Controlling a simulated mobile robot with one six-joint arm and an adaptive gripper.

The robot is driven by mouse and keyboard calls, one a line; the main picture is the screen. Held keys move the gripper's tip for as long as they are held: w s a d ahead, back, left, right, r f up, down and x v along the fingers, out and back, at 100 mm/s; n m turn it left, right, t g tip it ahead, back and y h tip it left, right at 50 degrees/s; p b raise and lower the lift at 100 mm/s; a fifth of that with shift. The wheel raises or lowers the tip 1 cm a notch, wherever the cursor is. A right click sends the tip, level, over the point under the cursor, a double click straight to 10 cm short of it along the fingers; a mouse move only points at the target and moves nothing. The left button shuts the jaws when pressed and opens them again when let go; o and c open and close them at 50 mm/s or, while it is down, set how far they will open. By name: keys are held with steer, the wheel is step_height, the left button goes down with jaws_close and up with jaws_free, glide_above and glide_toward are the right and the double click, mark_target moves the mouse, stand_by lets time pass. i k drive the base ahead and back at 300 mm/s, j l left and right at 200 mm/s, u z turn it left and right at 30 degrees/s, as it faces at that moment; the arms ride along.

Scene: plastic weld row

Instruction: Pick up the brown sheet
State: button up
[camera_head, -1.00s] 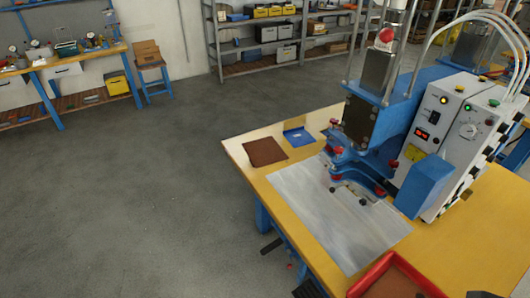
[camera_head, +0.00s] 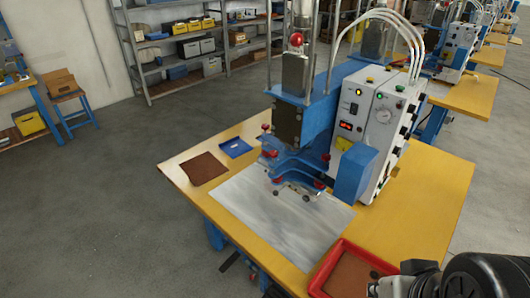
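A flat brown sheet (camera_head: 204,169) lies on the far left corner of the yellow table (camera_head: 425,215), beside a small blue piece (camera_head: 235,148). A second brown surface (camera_head: 348,278) lies inside a red tray (camera_head: 318,279) at the table's front edge. I cannot tell whether it is a sheet or the tray's floor. Dark parts of my arm show at the bottom right, next to the tray. My gripper's fingers are not visible.
A blue and white welding machine (camera_head: 345,130) with a red knob stands on the table, over a grey metal plate (camera_head: 270,210). Shelves (camera_head: 180,45) stand behind and a stool (camera_head: 65,95) at far left. The grey floor left of the table is clear. More machine tables recede at right.

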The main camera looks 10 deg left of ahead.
mark_target(200, 170)
steer(key=i+j, duration=0.2)
steer(key=j, duration=0.3)
steer(key=i+j, duration=0.2)
steer(key=j, duration=0.25)
steer(key=i+j, duration=0.25)
steer(key=j, duration=0.25)
steer(key=i+j, duration=0.2)
steer(key=j, duration=0.25)
steer(key=i+j, duration=0.2)
steer(key=j, duration=0.3)
steer(key=i+j, duration=0.2)
steer(key=j, duration=0.3)
steer(key=i+j, duration=0.25)
steer(key=j, duration=0.2)
steer(key=i+j, duration=0.2)
steer(key=j, duration=0.3)
